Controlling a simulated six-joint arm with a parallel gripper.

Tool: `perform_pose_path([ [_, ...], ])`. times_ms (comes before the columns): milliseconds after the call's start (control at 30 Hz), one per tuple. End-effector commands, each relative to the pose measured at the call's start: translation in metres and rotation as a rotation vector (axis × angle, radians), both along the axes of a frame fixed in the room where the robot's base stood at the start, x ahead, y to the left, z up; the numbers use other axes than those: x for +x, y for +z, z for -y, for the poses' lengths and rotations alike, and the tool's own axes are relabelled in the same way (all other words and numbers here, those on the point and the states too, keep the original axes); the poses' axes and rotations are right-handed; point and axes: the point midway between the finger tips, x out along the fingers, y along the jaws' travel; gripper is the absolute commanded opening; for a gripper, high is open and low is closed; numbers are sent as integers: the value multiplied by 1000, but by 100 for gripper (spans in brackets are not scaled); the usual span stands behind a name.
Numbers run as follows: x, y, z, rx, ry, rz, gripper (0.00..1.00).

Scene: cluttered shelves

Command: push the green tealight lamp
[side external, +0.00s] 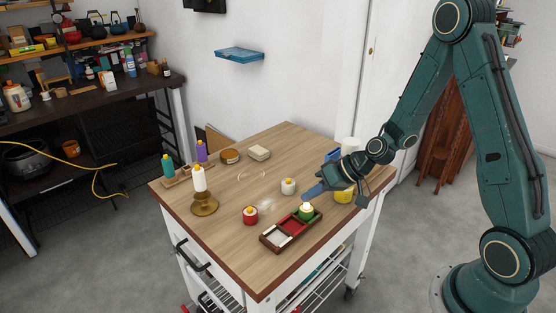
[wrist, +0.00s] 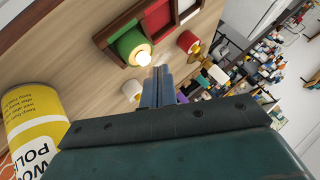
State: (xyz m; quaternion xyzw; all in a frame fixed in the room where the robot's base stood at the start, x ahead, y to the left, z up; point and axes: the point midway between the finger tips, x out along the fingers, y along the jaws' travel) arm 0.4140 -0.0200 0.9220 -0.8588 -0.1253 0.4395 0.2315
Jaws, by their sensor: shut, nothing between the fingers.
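The green tealight lamp (side external: 306,213) has a pale glowing top and is at the right end of a dark wooden tray (side external: 270,243), by its green compartment. It also shows in the wrist view (wrist: 128,44), at the tray's end beside the red compartment. My gripper (side external: 308,193) is shut and empty, with its blue fingers just above and behind the lamp in the side view. In the wrist view the fingertips (wrist: 160,74) are close beside the lamp's glowing top. I cannot tell whether they touch it.
A red tealight (side external: 250,215) and a white tealight (side external: 288,186) stand near the tray. A yellow-labelled can (wrist: 32,130) is close to my gripper. A candle holder (side external: 204,204) stands left; the table's front edge is near the tray.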

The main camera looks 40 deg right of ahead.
Motion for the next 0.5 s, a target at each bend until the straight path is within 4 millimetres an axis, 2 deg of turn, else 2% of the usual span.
perform_pose_path([
  [500, 0, 37, 0, -2, 1, 3, 0],
])
